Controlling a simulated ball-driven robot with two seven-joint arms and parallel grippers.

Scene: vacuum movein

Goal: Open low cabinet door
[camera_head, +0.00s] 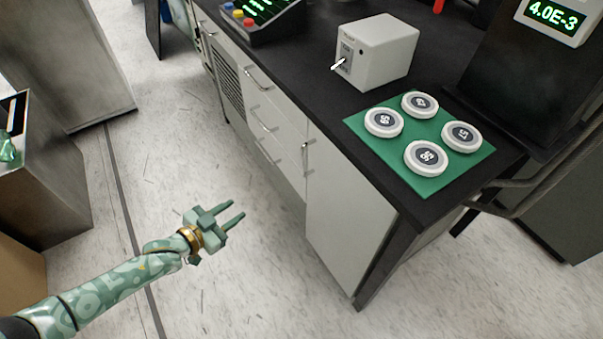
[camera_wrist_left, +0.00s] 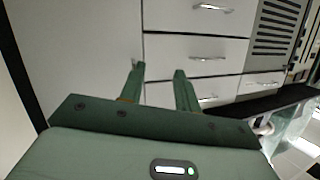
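The low cabinet door (camera_head: 335,225) is a white panel under the black countertop at the cabinet's near end, and it looks shut. Its silver handle (camera_head: 307,146) is at the upper left of the door. My left gripper (camera_head: 238,211) is open and empty, in front of the cabinet, left of the door and apart from it. In the left wrist view the open fingers (camera_wrist_left: 158,72) point toward the white door panel (camera_wrist_left: 80,50) and the drawers with silver handles (camera_wrist_left: 209,59). The door's handle is not clear there. My right gripper is not in view.
The countertop (camera_head: 295,65) holds a white switch box (camera_head: 376,52) and a green mat (camera_head: 452,178) with several round white discs. White drawers (camera_head: 262,110) are left of the door. The floor (camera_head: 215,275) before the door is clear.

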